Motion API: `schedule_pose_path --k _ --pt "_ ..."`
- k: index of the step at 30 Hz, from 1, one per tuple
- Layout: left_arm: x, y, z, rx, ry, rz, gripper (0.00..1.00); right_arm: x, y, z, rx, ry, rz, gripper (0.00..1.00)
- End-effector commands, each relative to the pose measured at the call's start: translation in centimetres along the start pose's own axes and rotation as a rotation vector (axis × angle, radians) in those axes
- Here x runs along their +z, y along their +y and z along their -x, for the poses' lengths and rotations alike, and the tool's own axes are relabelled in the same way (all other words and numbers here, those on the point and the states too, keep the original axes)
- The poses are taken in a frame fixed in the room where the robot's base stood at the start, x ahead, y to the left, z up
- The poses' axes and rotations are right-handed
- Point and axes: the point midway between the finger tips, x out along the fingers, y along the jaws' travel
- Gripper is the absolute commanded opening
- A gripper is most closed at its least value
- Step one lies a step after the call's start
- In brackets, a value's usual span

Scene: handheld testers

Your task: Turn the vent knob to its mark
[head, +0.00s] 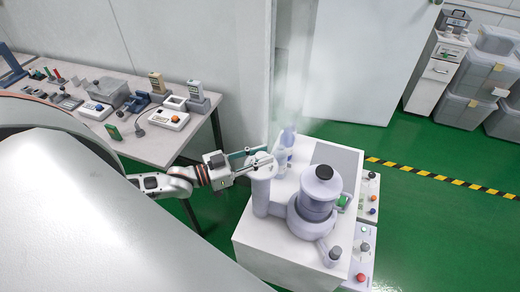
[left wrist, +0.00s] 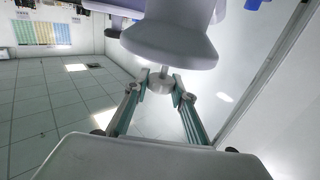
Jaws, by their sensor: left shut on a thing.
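A machine with pale lavender parts stands on a white cabinet (head: 275,245). Its lavender column (head: 261,195) is at the left of the cabinet top. My left gripper (head: 260,158) reaches in from the left, with its fingers at the top of this column. In the left wrist view, the green-sided fingertips (left wrist: 161,84) close on a small grey knob (left wrist: 159,87). A short thin stem joins the knob to the flared lavender body (left wrist: 170,42). In the head view the fingers largely hide the knob. I cannot make out a mark. My right gripper is not in view.
A round lavender vessel with a dark cap (head: 324,172) and clear bottles (head: 288,137) stand close to the column. Faint haze hangs above the bottles. A bench (head: 150,148) with several handheld testers is at the left. Green floor (head: 430,210) is open at the right.

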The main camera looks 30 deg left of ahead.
Motion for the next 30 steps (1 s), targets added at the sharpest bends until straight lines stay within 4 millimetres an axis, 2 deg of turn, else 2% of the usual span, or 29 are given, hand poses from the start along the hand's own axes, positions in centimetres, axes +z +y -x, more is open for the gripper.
schedule_pose_path --k 6,19,20,21,30 --pt "0.3 0.21 0.13 -0.024 -0.006 0.003 0.03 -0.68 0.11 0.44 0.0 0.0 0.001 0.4" --pt "0.41 0.2 0.13 -0.027 -0.007 0.003 0.03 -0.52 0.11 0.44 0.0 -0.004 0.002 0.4" --pt "0.4 0.2 0.13 -0.027 -0.007 0.003 0.33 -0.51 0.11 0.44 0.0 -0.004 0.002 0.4" --pt "0.38 0.18 0.13 -0.027 -0.006 0.003 0.42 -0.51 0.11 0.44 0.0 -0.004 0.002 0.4" --pt "0.14 0.05 0.05 -0.028 -0.002 0.001 0.42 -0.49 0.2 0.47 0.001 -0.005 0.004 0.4"
